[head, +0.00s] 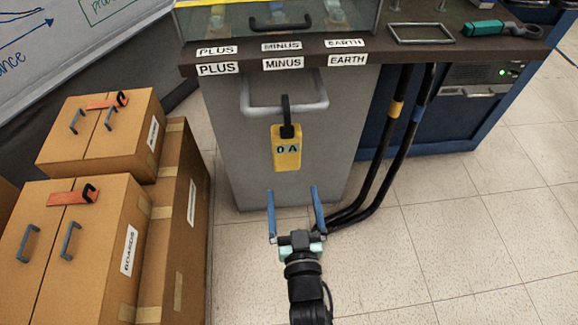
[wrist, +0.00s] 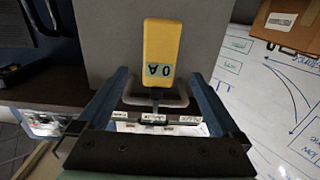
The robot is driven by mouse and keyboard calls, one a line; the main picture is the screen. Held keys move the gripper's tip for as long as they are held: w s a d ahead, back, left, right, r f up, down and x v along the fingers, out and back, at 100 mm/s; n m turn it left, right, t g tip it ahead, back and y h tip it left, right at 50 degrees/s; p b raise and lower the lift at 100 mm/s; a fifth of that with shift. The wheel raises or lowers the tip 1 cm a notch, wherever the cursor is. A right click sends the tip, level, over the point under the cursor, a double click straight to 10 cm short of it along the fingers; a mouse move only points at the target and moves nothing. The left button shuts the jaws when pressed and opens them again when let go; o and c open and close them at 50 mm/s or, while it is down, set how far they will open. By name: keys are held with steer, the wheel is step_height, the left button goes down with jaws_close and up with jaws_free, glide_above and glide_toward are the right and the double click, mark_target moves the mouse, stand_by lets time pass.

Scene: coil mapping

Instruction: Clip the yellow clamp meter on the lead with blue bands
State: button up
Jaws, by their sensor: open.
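The yellow clamp meter (head: 287,155) hangs by its black hook from a pale grey handle (head: 318,108) on the front of the grey cabinet; its display reads "0 A". My gripper (head: 292,190) is open and empty, fingers pointing at the cabinet just below the meter. In the wrist view the meter (wrist: 158,45) shows upside down, ahead between the two fingers (wrist: 160,73); I see no contact. The lead with the blue band (head: 418,113) hangs right of the cabinet, next to the lead with the yellow band (head: 396,108).
A dark shelf edge (head: 420,55) with PLUS, MINUS and EARTH labels overhangs the cabinet. A teal tool (head: 485,29) and a dark frame (head: 421,34) lie on it. Cardboard boxes (head: 180,230) stand at left. Tiled floor (head: 450,240) is clear at right.

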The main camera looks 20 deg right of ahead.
mark_target(287, 148)
steer(key=b+x, duration=0.1)
steer(key=x, duration=1.2)
steer(key=shift+c, duration=0.3)
steer(key=c, duration=1.4)
steer(key=shift+r+p, duration=1.7)
steer(key=shift+s+a, duration=0.1)
steer(key=shift+s, duration=0.05)
steer(key=shift+v, duration=3.65)
